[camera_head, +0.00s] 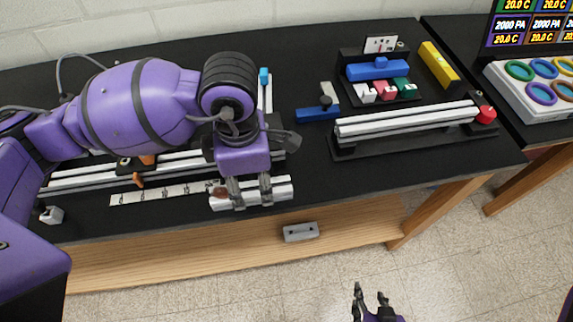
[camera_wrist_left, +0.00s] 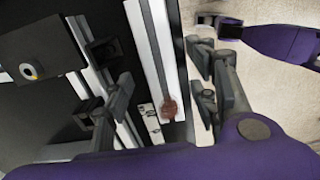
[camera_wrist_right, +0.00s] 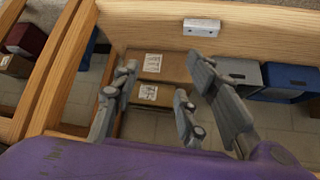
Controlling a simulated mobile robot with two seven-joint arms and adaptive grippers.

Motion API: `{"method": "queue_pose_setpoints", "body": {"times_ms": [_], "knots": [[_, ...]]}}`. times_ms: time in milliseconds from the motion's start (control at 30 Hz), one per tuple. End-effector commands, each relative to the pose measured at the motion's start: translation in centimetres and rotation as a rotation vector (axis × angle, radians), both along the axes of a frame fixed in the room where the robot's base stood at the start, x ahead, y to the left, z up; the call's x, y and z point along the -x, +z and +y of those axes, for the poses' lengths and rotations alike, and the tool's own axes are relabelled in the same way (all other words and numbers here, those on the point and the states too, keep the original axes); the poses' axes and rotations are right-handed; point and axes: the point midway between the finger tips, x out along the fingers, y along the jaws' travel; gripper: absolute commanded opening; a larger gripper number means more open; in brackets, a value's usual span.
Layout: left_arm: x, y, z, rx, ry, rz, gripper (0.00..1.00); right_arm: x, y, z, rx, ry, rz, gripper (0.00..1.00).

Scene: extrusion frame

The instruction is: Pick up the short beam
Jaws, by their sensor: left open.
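The short beam, a silver-white grooved bar (camera_head: 282,191) with a reddish end at the left, lies near the front edge of the black table. In the left wrist view it (camera_wrist_left: 156,45) lies between the spread fingers. My left gripper (camera_head: 251,193) is open over the beam, fingers pointing down at it; whether they touch it I cannot tell. My right gripper (camera_head: 372,303) is off the table, low in front of it. In the right wrist view it (camera_wrist_right: 160,88) is open and empty, facing the wooden shelf and boxes.
Longer silver beams rest in a black holder (camera_head: 342,152) at right, by a red button (camera_head: 486,113). A labelled white strip (camera_head: 150,195) lies left of the short beam. A blue-handled clamp (camera_head: 318,114) and a yellow block (camera_head: 438,64) stand farther back. A grey box (camera_head: 300,232) sits below the front edge.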

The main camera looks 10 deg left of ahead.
Motion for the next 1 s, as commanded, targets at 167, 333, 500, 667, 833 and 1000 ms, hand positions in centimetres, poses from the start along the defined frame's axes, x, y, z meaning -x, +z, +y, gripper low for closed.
{"method": "queue_pose_setpoints", "body": {"times_ms": [167, 333, 500, 667, 833, 1000], "knots": [[0.1, -2.5, 0.3, 0.001, 0.001, 0.005, 0.53, -1.9, 1.1, 0.1, -0.001, 0.006, -0.037, 0.4], [0.1, -3.3, 0.3, 0.0, 0.0, 0.003, 0.53, -1.9, 1.2, 0.0, 0.0, 0.006, -0.038, 0.4], [0.1, -3.2, 0.3, 0.001, 0.0, 0.003, 0.51, -1.5, 1.0, -0.3, 0.005, 0.007, -0.029, 0.4], [0.1, -3.2, 0.3, 0.001, 0.0, 0.003, 0.29, -1.1, 0.7, -0.4, 0.009, 0.009, -0.022, 0.4], [0.1, -3.2, 0.2, 0.001, 0.0, 0.003, 0.07, -0.9, 0.6, -0.4, 0.009, 0.008, -0.018, 0.4], [0.0, -3.2, 0.2, 0.002, 0.0, 0.002, 0.0, -1.0, 0.6, -0.4, 0.008, 0.006, -0.018, 0.4]]}}
